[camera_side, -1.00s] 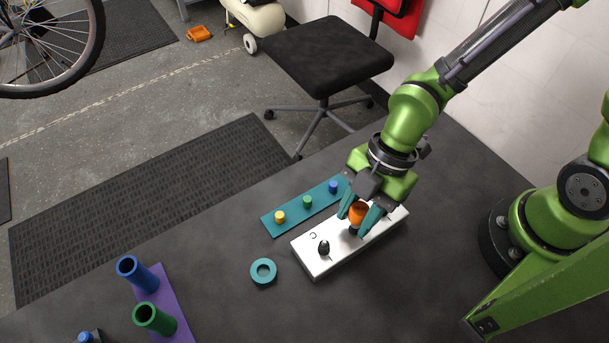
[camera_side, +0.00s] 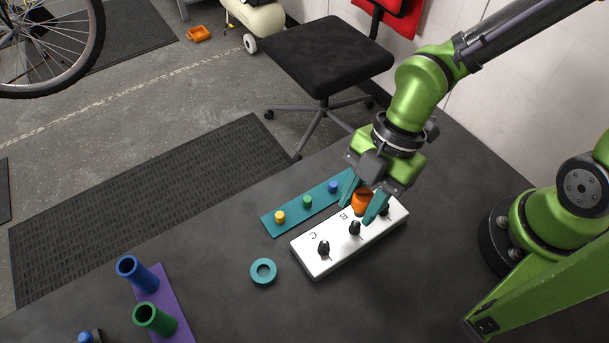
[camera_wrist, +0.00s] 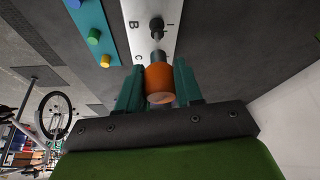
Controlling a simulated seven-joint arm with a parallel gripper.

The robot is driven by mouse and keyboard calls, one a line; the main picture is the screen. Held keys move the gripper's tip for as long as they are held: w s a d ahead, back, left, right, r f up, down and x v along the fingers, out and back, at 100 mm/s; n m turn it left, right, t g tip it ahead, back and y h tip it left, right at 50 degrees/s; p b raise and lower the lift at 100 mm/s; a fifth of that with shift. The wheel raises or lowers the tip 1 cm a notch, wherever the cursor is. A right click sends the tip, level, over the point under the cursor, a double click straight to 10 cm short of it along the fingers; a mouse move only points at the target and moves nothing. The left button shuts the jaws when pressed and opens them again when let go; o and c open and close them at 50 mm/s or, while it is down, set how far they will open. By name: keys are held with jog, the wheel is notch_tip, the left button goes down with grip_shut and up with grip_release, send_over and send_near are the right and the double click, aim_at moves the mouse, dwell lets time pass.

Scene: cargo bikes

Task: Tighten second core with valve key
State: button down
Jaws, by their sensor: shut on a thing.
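My gripper (camera_side: 362,199) is shut on an orange valve key (camera_side: 364,202), held between its teal fingers. The key also shows in the wrist view (camera_wrist: 159,84), with a dark shaft tip beyond it. The white block (camera_side: 318,264) on the table carries three black valve cores in a row. The core beside letter C (camera_side: 323,248) and the middle core beside letter B (camera_side: 354,228) are clear of the key. The third core (camera_side: 385,210) is partly hidden by a finger. The key appears raised above the block, apart from the middle core.
A teal strip (camera_side: 294,219) with yellow, green and blue caps lies behind the block. A teal ring (camera_side: 263,271) lies to its left. A purple base (camera_side: 174,303) with blue and green tubes stands at front left.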

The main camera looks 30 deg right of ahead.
aim_at(361, 199)
jog(key=shift+r, duration=1.55)
jog(key=shift+s+a, duration=0.1)
